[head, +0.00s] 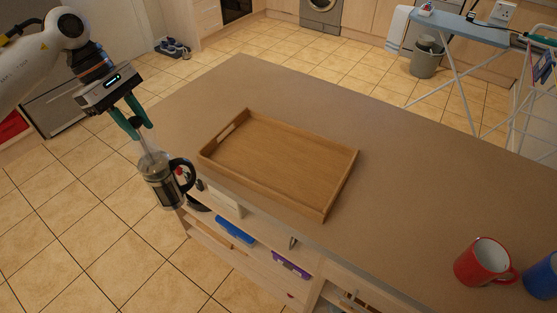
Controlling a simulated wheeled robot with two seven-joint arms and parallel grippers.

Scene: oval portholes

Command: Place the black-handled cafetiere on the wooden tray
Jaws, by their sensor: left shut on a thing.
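The cafetiere (160,182) is a glass and metal pot with a black handle, at the left of the head view. My left gripper (138,130) points down and is shut on its top. The cafetiere hangs in the air, slightly tilted in the picture, beside the counter's left edge with floor tiles behind it. The wooden tray (285,163) lies flat and empty on the counter, to the right of the cafetiere and apart from it. It has raised sides and a handle slot at its left end. My right gripper is not in the view.
The brown counter (400,200) is clear around the tray. A red mug (483,262) and a blue mug (543,277) stand at its lower right. Shelves below the near edge hold a blue box (235,231) and other items. An ironing board (460,27) stands behind.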

